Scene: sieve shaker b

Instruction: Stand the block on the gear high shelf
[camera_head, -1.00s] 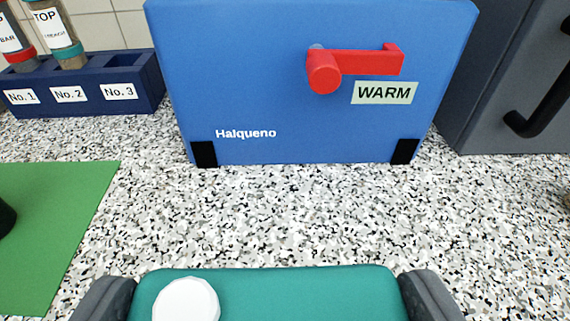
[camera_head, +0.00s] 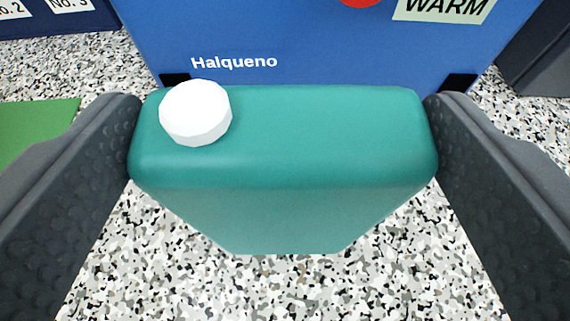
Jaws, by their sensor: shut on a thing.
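A teal canister-like block (camera_head: 300,135) with rounded edges and a white faceted cap (camera_head: 196,112) at its top left is in the middle of the view. My gripper (camera_head: 285,150) is shut on it, with one dark grey finger against its left side and one against its right. The block looks upright. I cannot tell whether its base touches the speckled counter. No shelf marked with a gear is in view.
A blue box (camera_head: 330,45) lettered Halqueno stands close behind the block, with a WARM label (camera_head: 443,10) and part of a red handle. A green mat (camera_head: 35,125) lies at left. A navy rack (camera_head: 45,22) and a dark grey unit (camera_head: 545,55) stand further back.

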